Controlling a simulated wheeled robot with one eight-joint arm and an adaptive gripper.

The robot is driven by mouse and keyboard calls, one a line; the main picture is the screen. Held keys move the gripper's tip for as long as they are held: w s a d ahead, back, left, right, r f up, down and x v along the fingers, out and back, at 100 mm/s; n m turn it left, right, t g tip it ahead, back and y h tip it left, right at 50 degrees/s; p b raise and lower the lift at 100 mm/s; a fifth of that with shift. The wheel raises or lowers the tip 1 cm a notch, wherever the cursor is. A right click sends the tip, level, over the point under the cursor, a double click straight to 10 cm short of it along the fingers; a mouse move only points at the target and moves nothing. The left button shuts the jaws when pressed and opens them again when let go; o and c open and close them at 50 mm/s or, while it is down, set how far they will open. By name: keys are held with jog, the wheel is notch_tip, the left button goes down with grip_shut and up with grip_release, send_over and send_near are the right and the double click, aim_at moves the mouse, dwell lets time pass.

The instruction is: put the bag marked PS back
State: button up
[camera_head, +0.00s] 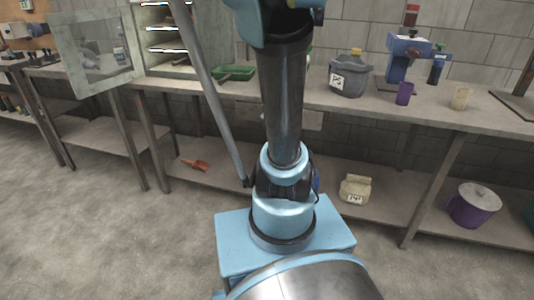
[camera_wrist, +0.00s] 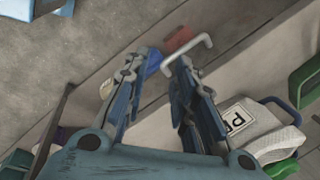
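A dark grey bag (camera_head: 350,78) with a white label reading PS stands upright on the bench top, right of my arm in the head view. In the wrist view, a pale grey bag (camera_wrist: 262,128) with a partly cut-off label lies just right of my gripper's right finger; it looks like the same bag, but I cannot be sure. A beige bag (camera_head: 355,190) with a partly legible label rests on the lower shelf.
A purple lidded pot (camera_head: 473,207) is on the lower shelf.

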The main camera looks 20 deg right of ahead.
jog(key=s+a+f+n, duration=0.5)
jog(key=s+f+n, duration=0.3)
jog(key=s+a+f+n, duration=0.5)
jog(key=s+f+n, duration=0.3)
jog(key=shift+s+a+f+g+h, duration=0.2)
jog(key=shift+a+g+h, duration=0.1)
jog(key=shift+g, duration=0.1)
jog(key=shift+w+f, duration=0.15)
jog(key=shift+w, duration=0.35)
